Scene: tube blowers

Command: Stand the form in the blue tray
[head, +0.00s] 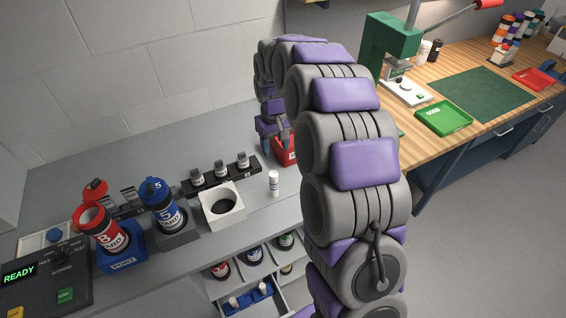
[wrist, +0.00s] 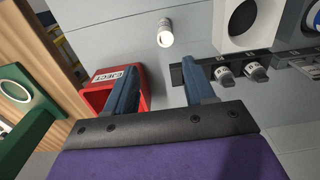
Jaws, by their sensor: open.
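I cannot tell for sure which thing is the form. A small white cylinder with a label (head: 273,183) stands upright on the grey counter, and it also shows in the wrist view (wrist: 165,34). A blue tray (head: 262,291) with small white items in it sits in the open drawer below the counter. My gripper (wrist: 160,68) is open and nothing shows between its fingers. In the head view my gripper (head: 273,136) is at the red bin, beyond the white cylinder. Part of the gripper and bin is hidden by my arm there.
The red bin (wrist: 101,95) is beside one finger. A white block with a round hole (head: 221,205) and a black rack of small grey-capped items (head: 218,176) stand near the cylinder. Red and blue carriers stand at left. A wooden bench holds a green tray (head: 443,118).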

